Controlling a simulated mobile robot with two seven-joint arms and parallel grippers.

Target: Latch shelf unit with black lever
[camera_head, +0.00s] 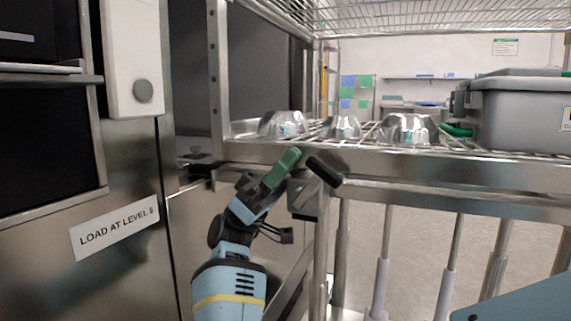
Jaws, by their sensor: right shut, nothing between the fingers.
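The black lever (324,171) is a short dark handle at the front left corner of the metal shelf unit (460,200). It slants down to the right, above a grey bracket (304,198) on the corner post.
Several shiny metal bowls (406,129) and a grey bin (520,110) stand on the wire shelf. Open floor (410,255) shows beneath the shelf.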

